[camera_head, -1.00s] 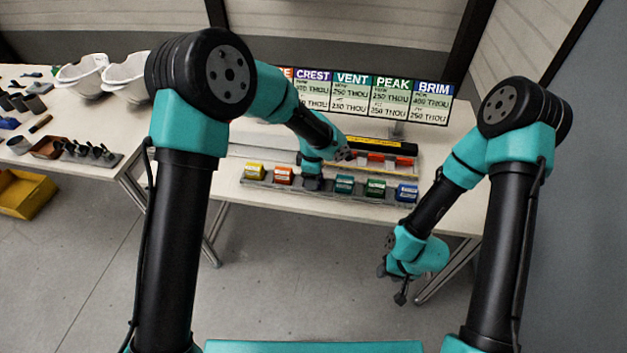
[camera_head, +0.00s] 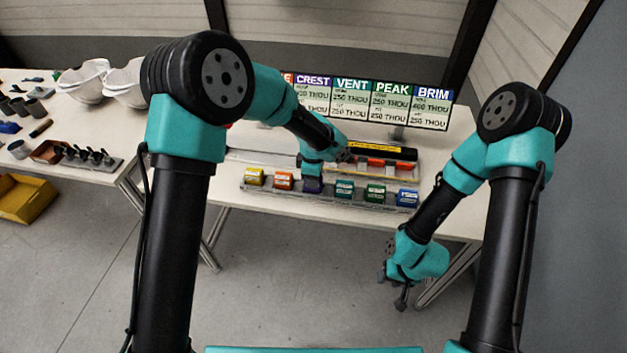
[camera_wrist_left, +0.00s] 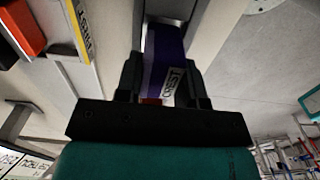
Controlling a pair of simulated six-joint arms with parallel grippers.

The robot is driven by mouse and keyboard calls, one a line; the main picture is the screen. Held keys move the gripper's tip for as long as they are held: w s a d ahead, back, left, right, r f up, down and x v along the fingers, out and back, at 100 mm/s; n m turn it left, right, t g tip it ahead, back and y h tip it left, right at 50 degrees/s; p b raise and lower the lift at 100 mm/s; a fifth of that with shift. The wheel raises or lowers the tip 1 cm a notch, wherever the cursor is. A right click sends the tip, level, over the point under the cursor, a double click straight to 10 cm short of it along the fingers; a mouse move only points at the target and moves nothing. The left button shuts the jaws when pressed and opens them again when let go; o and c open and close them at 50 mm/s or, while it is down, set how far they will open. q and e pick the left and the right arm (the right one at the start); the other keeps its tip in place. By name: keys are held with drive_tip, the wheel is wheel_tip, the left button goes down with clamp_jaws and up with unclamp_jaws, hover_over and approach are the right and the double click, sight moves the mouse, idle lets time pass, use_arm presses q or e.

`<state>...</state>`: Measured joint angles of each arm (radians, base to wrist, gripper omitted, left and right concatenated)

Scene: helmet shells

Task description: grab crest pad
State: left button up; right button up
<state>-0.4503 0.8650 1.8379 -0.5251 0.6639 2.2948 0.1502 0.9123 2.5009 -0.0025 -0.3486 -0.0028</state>
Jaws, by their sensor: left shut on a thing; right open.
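The crest pad is a purple block (camera_head: 312,185) at the pad rack (camera_head: 330,199), between an orange and a teal pad. In the left wrist view the purple crest pad (camera_wrist_left: 162,62) shows a white CREST label and sits between the two black fingers. My left gripper (camera_wrist_left: 161,80) is shut on it; in the head view this gripper (camera_head: 313,172) is just above the rack. I cannot tell whether the pad is clear of its slot. My right gripper (camera_head: 402,297) is open and empty, low in front of the table's right part.
Yellow (camera_head: 254,177), orange (camera_head: 284,180), teal (camera_head: 344,188), green (camera_head: 375,192) and blue (camera_head: 407,197) pads stand in the rack. A dark bar with a yellow label (camera_head: 375,149) lies behind. A sign board (camera_head: 372,101) stands at the back. White shells (camera_head: 85,78) are at left.

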use_arm(q)
drive_tip(key=shift+s+r, duration=0.25)
drive_tip(key=shift+r, duration=0.35)
drive_tip(key=shift+s+r, duration=0.2)
drive_tip(key=shift+r, duration=0.4)
drive_tip(key=s+r, duration=0.1)
drive_tip(key=s, duration=1.4)
drive_tip(key=shift+r, duration=0.2)
